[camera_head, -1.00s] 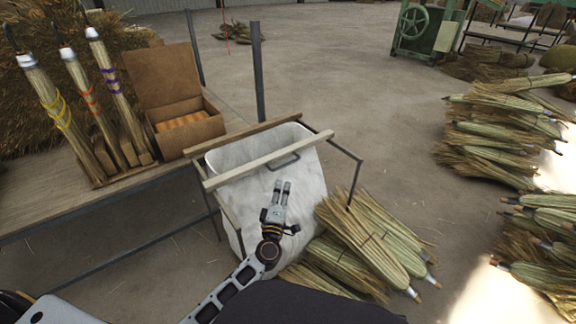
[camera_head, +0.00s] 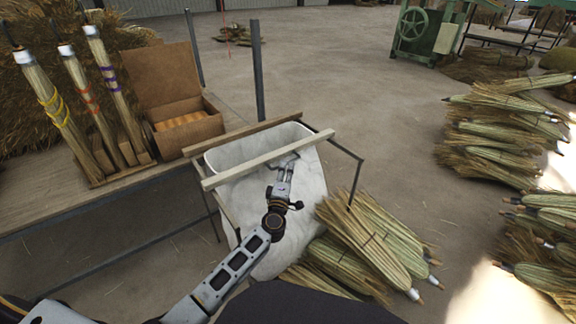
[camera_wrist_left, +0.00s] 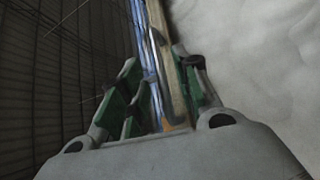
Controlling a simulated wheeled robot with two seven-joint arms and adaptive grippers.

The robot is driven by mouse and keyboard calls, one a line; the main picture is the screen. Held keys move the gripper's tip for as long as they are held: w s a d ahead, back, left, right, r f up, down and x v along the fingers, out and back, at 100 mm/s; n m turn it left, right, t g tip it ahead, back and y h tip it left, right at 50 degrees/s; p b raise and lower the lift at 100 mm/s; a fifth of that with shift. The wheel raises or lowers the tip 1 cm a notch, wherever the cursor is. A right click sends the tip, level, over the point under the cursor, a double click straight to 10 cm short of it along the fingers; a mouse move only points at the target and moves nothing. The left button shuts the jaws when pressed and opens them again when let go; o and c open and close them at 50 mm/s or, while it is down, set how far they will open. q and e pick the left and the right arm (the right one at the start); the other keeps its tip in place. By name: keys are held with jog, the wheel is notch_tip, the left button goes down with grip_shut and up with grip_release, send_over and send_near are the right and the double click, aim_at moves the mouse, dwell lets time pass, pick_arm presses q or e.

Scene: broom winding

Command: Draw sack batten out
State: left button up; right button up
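A pale wooden batten (camera_head: 235,173) lies across the front of the white sack (camera_head: 255,195), with a grey metal handle (camera_head: 294,156) on its near side. A browner batten (camera_head: 228,138) runs along the sack's back edge. My left gripper (camera_head: 286,168) is open, with its fingertips at the handle, just below the front batten. In the left wrist view the green-padded fingers (camera_wrist_left: 160,88) stand apart. A wooden strip and a bluish bar show in the gap between them; I cannot tell whether the pads touch either. My right gripper is not in view.
A metal frame (camera_head: 350,155) stands around the sack. Broom bundles (camera_head: 365,240) lie on the floor right of it. A bench (camera_head: 50,205) at left carries upright brooms (camera_head: 75,85) and an open cardboard box (camera_head: 188,122). More bundles (camera_head: 500,130) are stacked at far right.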

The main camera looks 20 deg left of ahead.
aim_at(288, 163)
pick_arm(q)
jog(key=shift+w+a+r+b, duration=0.15)
jog(key=shift+w+b, duration=0.15)
jog(key=shift+w, duration=0.65)
jog(key=shift+w+a+r+b, duration=0.1)
jog(key=shift+w+b, duration=0.15)
jog(key=shift+w, duration=0.9)
jog(key=shift+r, duration=0.1)
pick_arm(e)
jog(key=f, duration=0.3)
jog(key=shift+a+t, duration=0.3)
pick_arm(q)
jog(key=shift+c, duration=0.5)
grip_shut()
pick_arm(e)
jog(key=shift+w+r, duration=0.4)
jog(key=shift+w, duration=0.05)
